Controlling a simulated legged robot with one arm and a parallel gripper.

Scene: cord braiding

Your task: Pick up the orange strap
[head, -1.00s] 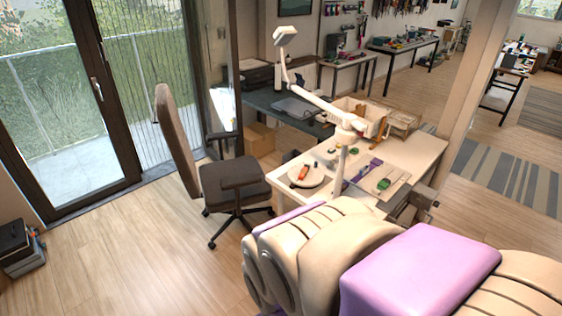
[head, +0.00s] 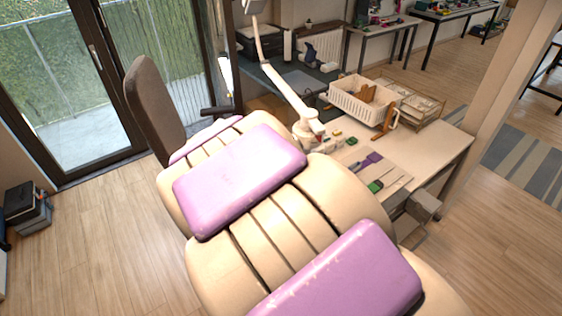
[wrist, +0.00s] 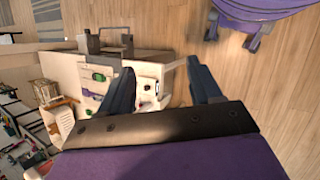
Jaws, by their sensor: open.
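I cannot make out the orange strap in either current view. My arm covers the left part of the worktable (head: 425,135), where an orange piece lay on a pale round plate a second ago. In the wrist view, my gripper (wrist: 162,84) is open and empty, with its two dark fingers wide apart. It is above and apart from the table, whose pale top (wrist: 150,70) shows partly between and beside the fingers. The left finger hides part of the tabletop.
A white basket (head: 352,104), an orange-brown stand (head: 386,122) and a tray (head: 420,108) stand at the table's back. Purple (head: 369,159) and green (head: 375,187) pieces lie on top. A grey metal device (head: 425,205) is at the near corner. An office chair (head: 153,105) stands left.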

